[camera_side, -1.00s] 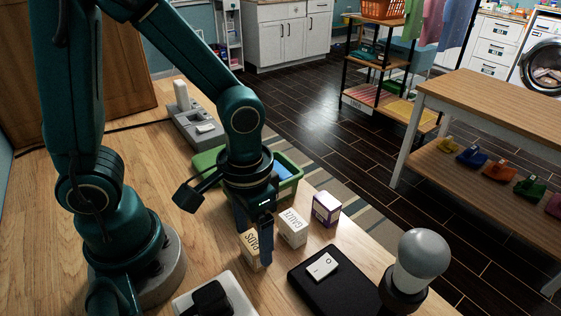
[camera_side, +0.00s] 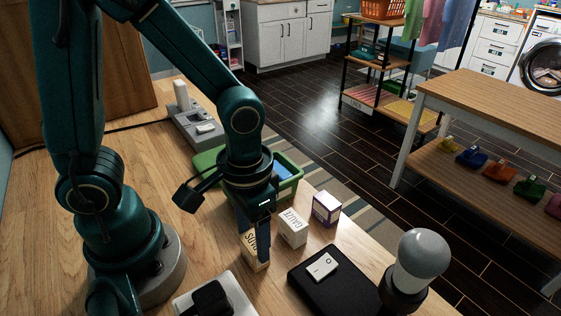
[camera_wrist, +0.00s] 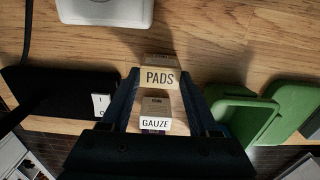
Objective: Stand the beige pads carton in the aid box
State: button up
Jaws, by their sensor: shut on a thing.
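The beige pads carton (camera_side: 250,254) stands on the wooden table in the side view, partly covered by my gripper (camera_side: 254,238). My gripper is shut on it, one finger on each side. In the wrist view the pads carton (camera_wrist: 160,76) sits between the two fingers (camera_wrist: 160,84), its PADS label showing. The green box (camera_side: 291,186), which I take as the aid box, stands behind my gripper. It shows in the wrist view (camera_wrist: 236,106) at the right, cut into by my gripper. Its inside is mostly hidden; something blue lies in it.
A white gauze carton (camera_side: 293,230) stands close to the right of the pads carton, with a purple carton (camera_side: 326,209) beyond. A black case (camera_side: 328,280) with a white switch, a lamp (camera_side: 420,262) and a white device (camera_side: 214,297) are nearer the camera.

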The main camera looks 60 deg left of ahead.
aim_at(251, 241)
jog(key=shift+r, duration=0.1)
jog(key=shift+r, duration=2.9)
jog(key=shift+s, duration=0.1)
jog(key=shift+r+m, duration=0.15)
jog(key=shift+m, duration=0.35)
jog(key=w+a+r+n, duration=0.1)
jog(key=w+a+r, duration=0.15)
jog(key=a, duration=0.35)
jog(key=w+a+r, duration=0.2)
jog(key=a+r, duration=0.1)
jog(key=a, duration=0.3)
jog(key=shift+w+f, duration=0.15)
jog(key=shift+f, duration=1.75)
jog(key=shift+f, duration=0.15)
